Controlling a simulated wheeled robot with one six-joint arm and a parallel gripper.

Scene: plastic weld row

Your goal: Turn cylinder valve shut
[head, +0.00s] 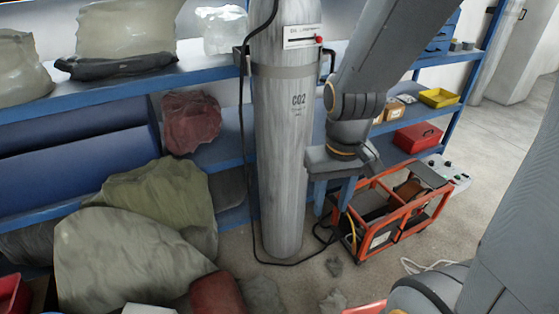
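A tall grey cylinder (283,150) marked CO2 stands upright in front of the blue shelving, with a metal band round its upper part. Its top is cut off by the picture edge, so no valve handwheel shows. A white plate (299,37) with a dark slot sits high on the cylinder, with a red knob (319,40) at its right end. My gripper (334,200) hangs pointing down, just right of the cylinder's lower half and well below the plate. Its two fingers look apart, with nothing seen between them. Whether it touches the cylinder cannot be told.
A black hose (241,130) runs down the cylinder's left side to the floor. An orange-framed cart (395,225) stands right of the cylinder. Sacks (130,250) crowd the lower left. Blue shelves (120,88) lie behind. Floor at right (500,130) is clear.

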